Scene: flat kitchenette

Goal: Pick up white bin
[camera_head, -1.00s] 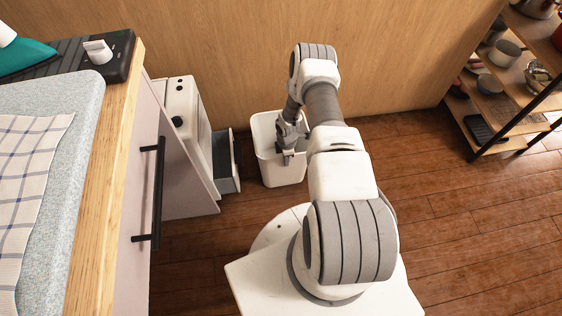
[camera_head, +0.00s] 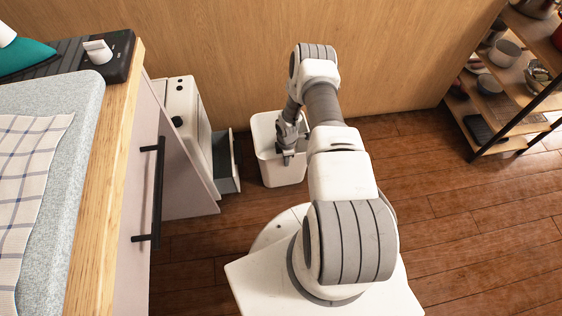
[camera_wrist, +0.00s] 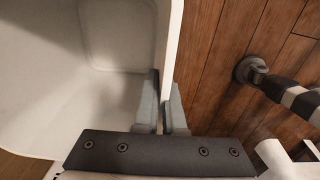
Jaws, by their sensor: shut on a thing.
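The white bin (camera_head: 283,172) stands upright on the floor against the wooden wall in the head view, open at the top. My gripper (camera_head: 288,157) is at the bin's near rim, partly hidden by my own wrist. In the wrist view, the bin (camera_wrist: 60,60) fills the left side and its inside looks empty. There my gripper (camera_wrist: 163,105) has one finger inside the bin and one outside, shut on the bin's wall at the rim.
An open drawer (camera_head: 228,162) of a white cabinet (camera_head: 185,105) is close to the bin's left. A counter (camera_head: 110,170) with a black handle stands at the left. A shelf rack (camera_head: 500,90) with pots is at the right. The wooden floor (camera_head: 470,220) between is clear.

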